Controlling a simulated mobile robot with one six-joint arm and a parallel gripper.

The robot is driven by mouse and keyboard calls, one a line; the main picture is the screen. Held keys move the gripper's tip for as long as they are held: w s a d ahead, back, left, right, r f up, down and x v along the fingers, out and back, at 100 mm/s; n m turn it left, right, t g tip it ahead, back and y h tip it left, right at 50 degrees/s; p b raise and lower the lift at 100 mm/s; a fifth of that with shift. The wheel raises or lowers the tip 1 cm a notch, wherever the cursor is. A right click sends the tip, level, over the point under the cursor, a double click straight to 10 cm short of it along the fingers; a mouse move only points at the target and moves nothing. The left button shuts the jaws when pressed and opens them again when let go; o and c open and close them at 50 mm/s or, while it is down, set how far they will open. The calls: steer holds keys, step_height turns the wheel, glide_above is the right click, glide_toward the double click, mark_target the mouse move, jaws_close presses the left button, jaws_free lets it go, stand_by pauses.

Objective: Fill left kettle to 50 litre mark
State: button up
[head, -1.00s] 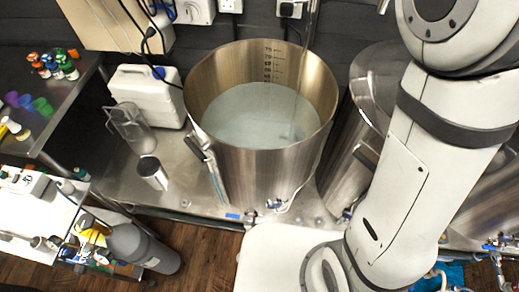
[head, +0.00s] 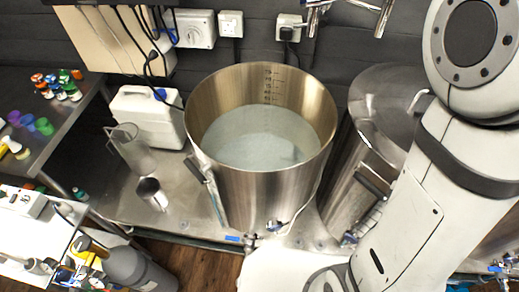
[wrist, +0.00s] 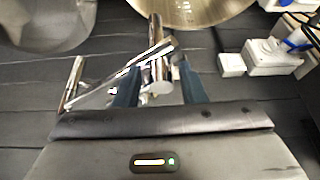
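The left kettle (head: 262,195) is a tall open steel pot in the middle of the head view. Clear, bluish water (head: 255,137) stands in it, its surface just below the lowest visible marks of the litre scale (head: 268,85); the figures are too small to read surely. No stream falls into it. A chrome tap (head: 317,14) on the wall above is cut off by the top edge. In the wrist view, the dark blue fingers of my gripper (wrist: 158,84) flank a chrome tap part (wrist: 160,72); whether they press on it is unclear.
A second steel kettle (head: 378,110) stands to the right, partly behind my arm. Left of the left kettle are a white canister (head: 143,115), a clear jug (head: 130,148) and a metal cup (head: 152,194). Wall sockets (head: 231,24) and hanging cables are behind.

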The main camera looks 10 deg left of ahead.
steer(key=shift+o, duration=1.2)
steer(key=v, duration=0.8)
steer(key=s+d+f+b, duration=0.2)
steer(key=s+d+f, duration=0.2)
steer(key=s+f, duration=0.4)
steer(key=s+d+f+b, duration=0.2)
steer(key=s+d+f, duration=0.3)
steer(key=f, duration=0.9)
steer(key=s+d+f+g+b, duration=0.1)
steer(key=s+d+f, duration=0.3)
steer(key=s+f, duration=0.7)
steer(key=shift+s+d+f+b, duration=0.2)
steer(key=shift+s+f+b, duration=0.3)
steer(key=shift+b, duration=0.35)
